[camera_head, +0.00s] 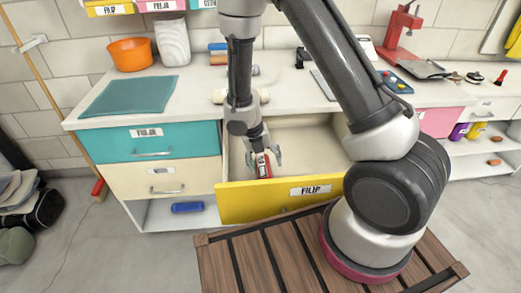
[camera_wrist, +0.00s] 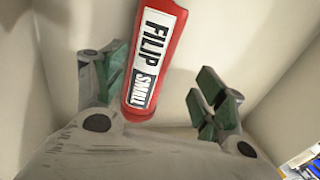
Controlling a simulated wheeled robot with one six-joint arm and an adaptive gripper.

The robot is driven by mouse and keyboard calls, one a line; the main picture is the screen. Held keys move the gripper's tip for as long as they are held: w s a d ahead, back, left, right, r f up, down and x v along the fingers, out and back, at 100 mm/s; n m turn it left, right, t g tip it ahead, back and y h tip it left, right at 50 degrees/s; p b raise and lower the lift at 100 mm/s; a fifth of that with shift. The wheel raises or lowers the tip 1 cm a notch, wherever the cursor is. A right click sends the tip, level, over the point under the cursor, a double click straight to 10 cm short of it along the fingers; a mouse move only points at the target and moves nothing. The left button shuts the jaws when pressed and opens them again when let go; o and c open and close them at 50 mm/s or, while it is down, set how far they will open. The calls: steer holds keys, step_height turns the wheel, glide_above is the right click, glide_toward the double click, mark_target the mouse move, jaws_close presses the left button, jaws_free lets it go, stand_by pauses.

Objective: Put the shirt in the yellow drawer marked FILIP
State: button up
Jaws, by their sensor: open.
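The yellow drawer marked FILIP (camera_head: 240,202) is pulled open below the counter. A red rolled bundle (camera_head: 263,165), with a white label reading FILIP SMALL, is at the open drawer; I take it to be the shirt. It also shows in the wrist view (camera_wrist: 158,62), tilted, between the two fingers. My gripper (camera_head: 264,158) points down into the drawer, and its fingers are open. In the wrist view a clear gap shows between the bundle and the right finger; the left finger is close beside it, and I cannot tell if they touch. The bundle's upper end runs out of the wrist view.
The drawer's pale walls surround my gripper. A teal drawer (camera_head: 190,138) and a cream drawer (camera_head: 128,184) are shut at left. A flat teal cloth (camera_head: 128,95) and an orange bowl (camera_head: 130,54) are on the counter. A blue roll (camera_head: 187,207) lies on the shelf below.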

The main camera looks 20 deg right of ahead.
steer(key=s+v, duration=0.1)
steer(key=v, duration=1.1)
steer(key=d+r+m+t+y, duration=0.1)
steer(key=d+r+m, duration=0.5)
steer(key=r+m, duration=0.3)
steer(key=s+d+r+m+t+y, duration=0.1)
steer(key=s+d+r+m, duration=0.5)
steer(key=m, duration=0.6)
steer(key=s+d+r+m+t+y, duration=0.1)
steer(key=s+d+r+m+t, duration=0.1)
steer(key=s+d+r+m, duration=0.4)
steer(key=s+r+m, duration=0.4)
steer(key=s+m, duration=0.2)
steer(key=shift+s+r+m+t, duration=0.2)
steer(key=shift+s+m+t, duration=0.15)
steer(key=shift+m+t, duration=0.05)
